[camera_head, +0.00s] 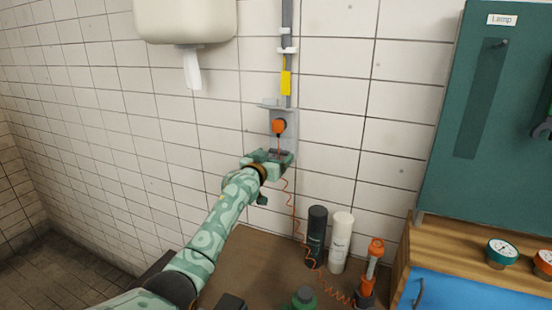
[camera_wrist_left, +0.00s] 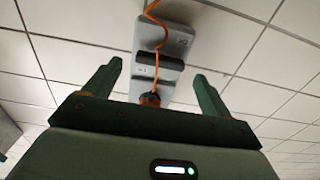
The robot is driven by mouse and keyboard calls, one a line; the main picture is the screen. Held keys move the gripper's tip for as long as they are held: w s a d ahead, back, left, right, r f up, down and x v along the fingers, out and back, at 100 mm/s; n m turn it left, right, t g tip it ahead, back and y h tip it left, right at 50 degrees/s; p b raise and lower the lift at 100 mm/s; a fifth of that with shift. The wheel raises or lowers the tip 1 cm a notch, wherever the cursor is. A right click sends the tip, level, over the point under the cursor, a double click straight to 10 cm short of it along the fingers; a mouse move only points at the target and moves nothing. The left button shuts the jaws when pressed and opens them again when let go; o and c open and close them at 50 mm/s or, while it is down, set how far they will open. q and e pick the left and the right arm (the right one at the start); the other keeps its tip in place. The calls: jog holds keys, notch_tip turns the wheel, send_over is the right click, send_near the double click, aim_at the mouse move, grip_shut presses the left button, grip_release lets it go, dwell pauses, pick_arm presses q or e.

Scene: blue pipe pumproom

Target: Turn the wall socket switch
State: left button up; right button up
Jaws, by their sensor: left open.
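The grey wall socket (camera_head: 288,118) is mounted on the white tiled wall, below a grey conduit. An orange plug (camera_head: 278,126) sits in it and an orange cord hangs down. My left gripper (camera_head: 277,157) is at the socket's lower part and hides some of it. In the left wrist view the socket (camera_wrist_left: 172,38) shows between the open fingers of the left gripper (camera_wrist_left: 158,74), with dark bands across its face. The orange plug (camera_wrist_left: 150,99) and cord show there too. The fingers hold nothing. I cannot clearly tell the switch's position. My right gripper is not in view.
A black bottle (camera_head: 316,235), a white bottle (camera_head: 341,242) and an orange lamp-like tool (camera_head: 372,268) stand on the brown surface below. A teal cabinet (camera_head: 440,120) is at the right. A white dispenser (camera_head: 186,20) hangs at upper left. The wall left of the socket is clear.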

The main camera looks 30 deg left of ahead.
aim_at(279, 152)
pick_arm(q)
jog(key=shift+w+b, duration=0.4)
jog(key=shift+w, duration=0.75)
jog(key=shift+c, duration=0.6)
jog(key=c, duration=0.9)
jog(key=shift+o, duration=0.2)
